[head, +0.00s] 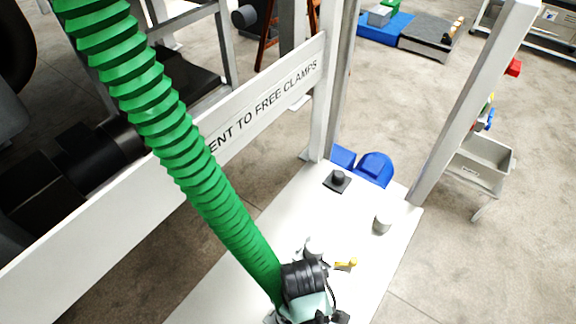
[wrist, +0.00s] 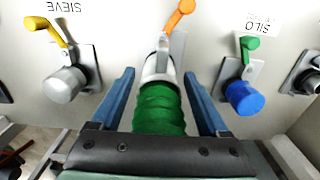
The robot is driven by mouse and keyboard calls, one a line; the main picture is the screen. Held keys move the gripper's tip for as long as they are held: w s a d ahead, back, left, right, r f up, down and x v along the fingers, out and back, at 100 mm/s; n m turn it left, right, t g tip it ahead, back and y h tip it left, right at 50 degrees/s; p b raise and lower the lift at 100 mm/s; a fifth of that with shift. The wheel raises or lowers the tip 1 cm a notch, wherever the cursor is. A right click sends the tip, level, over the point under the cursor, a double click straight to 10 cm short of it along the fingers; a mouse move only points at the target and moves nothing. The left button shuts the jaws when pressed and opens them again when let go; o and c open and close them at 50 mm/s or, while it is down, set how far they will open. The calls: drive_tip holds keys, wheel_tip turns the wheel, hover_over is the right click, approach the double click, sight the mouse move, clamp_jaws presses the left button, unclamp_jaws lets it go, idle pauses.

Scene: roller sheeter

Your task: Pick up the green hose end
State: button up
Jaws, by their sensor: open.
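The green hose (head: 190,150) runs from the upper left of the head view down to my arm's end at the bottom middle. In the wrist view the green hose end (wrist: 158,108) has a silver collar and points at a pale panel, below an orange lever (wrist: 181,14). My gripper (wrist: 158,75) is open. Its two blue fingers stand on either side of the hose end, with a small gap showing on each side near the collar. In the head view my wrist hides the hose end and fingers.
In the wrist view, a silver port (wrist: 64,84) with a yellow lever sits left under "SIEVE". A blue port (wrist: 245,97) with a green lever sits right under "SILO". In the head view a lettered white beam (head: 265,95) and a post (head: 470,105) flank the white panel (head: 290,205).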

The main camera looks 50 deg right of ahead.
drive_tip(key=shift+s+a+f, duration=0.1)
drive_tip(key=shift+f, duration=1.75)
drive_tip(key=shift+c, duration=0.3)
clamp_jaws()
drive_tip(key=shift+r, duration=0.1)
